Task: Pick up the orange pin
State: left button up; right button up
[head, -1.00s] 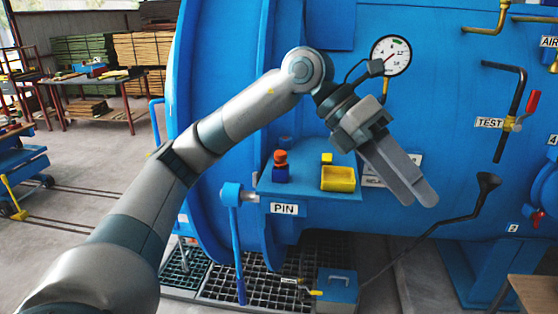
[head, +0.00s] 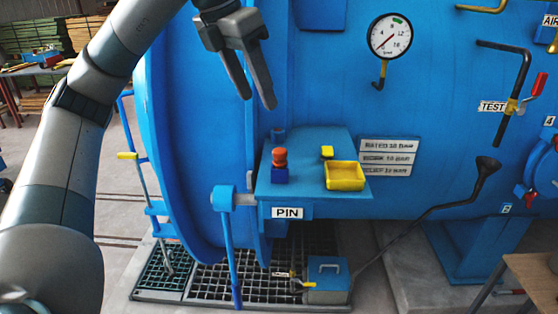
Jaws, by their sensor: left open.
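The orange pin (head: 279,157) stands upright in a small blue block (head: 280,175) on the left part of the blue shelf (head: 315,193) marked PIN. Only its orange-red upper part shows above the block. My left gripper (head: 258,102) is open and empty, fingers pointing down, above and slightly left of the pin in the picture, clear of it. My right gripper is not in view.
A yellow tray (head: 345,177) and a small yellow block (head: 327,152) are on the shelf right of the pin. A blue lever (head: 230,250) hangs at the shelf's left edge. The blue vessel wall (head: 440,120) rises behind.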

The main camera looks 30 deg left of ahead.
pick_arm(q)
jog(key=p, duration=0.2)
send_near(280, 150)
jog(key=x, duration=0.5)
jog(key=shift+s+f, duration=0.15)
jog(key=shift+s, duration=0.1)
jog(key=shift+d+p, duration=0.1)
jog(key=shift+p, duration=0.2)
jog(key=shift+w+f+p, duration=0.3)
jog(key=shift+f+p, duration=0.1)
jog(key=shift+p, duration=0.15)
jog(key=p+x, duration=0.1)
jog(key=x, duration=0.2)
jog(key=shift+w+p, duration=0.15)
jog(key=shift+p, duration=0.15)
jog(key=shift+w+f, duration=0.2)
jog(key=shift+f, duration=0.35)
